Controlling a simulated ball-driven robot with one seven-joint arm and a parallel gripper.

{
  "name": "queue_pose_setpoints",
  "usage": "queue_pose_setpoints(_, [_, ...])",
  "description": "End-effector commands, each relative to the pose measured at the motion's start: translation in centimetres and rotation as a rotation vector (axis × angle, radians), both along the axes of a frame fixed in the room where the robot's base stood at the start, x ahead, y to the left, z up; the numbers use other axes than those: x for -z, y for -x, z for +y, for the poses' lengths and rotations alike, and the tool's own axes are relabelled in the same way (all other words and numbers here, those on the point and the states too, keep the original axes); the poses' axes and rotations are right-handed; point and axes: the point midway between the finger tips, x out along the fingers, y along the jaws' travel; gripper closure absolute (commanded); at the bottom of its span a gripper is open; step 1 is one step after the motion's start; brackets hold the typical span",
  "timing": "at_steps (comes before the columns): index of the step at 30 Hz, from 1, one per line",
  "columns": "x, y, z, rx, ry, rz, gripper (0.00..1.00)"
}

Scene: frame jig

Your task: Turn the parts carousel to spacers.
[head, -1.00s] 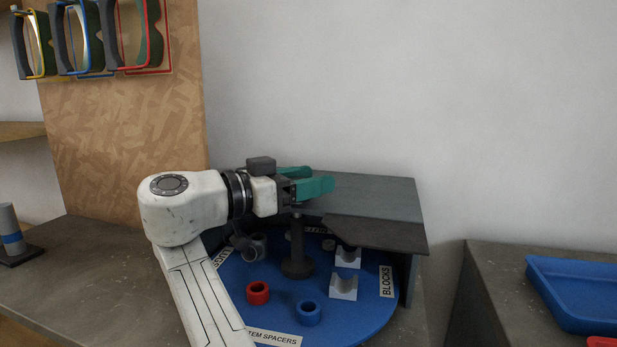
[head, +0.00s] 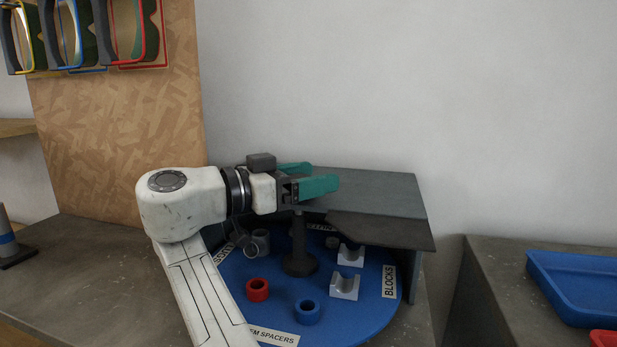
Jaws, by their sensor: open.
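The parts carousel is a round blue disc (head: 365,316) under a dark grey cover (head: 375,195). Its labels read SPACERS (head: 272,336) at the front and BLOCKS (head: 389,281) at the right; others are partly hidden. A red ring (head: 257,290) and a blue ring (head: 306,312) sit near the front label. Light grey notched blocks (head: 345,287) sit at the right. A dark central post (head: 299,256) stands on the disc. My gripper (head: 318,177), with green fingers, is open and empty above the post, level with the cover's top. My arm hides the disc's left side.
A blue tray (head: 575,290) with a red item (head: 603,339) stands on the separate right bench. A grey cylinder with a blue band (head: 8,240) stands at far left.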

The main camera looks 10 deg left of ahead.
Motion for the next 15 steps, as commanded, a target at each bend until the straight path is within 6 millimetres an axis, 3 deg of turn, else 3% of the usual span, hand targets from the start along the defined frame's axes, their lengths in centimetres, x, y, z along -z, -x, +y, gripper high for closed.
queue_pose_setpoints(10, [-0.1,0.2,0.2,0.001,-0.001,-0.002,0.21])
queue_pose_setpoints(15, [-0.2,1.3,1.8,-0.002,0.0,-0.002,0.21])
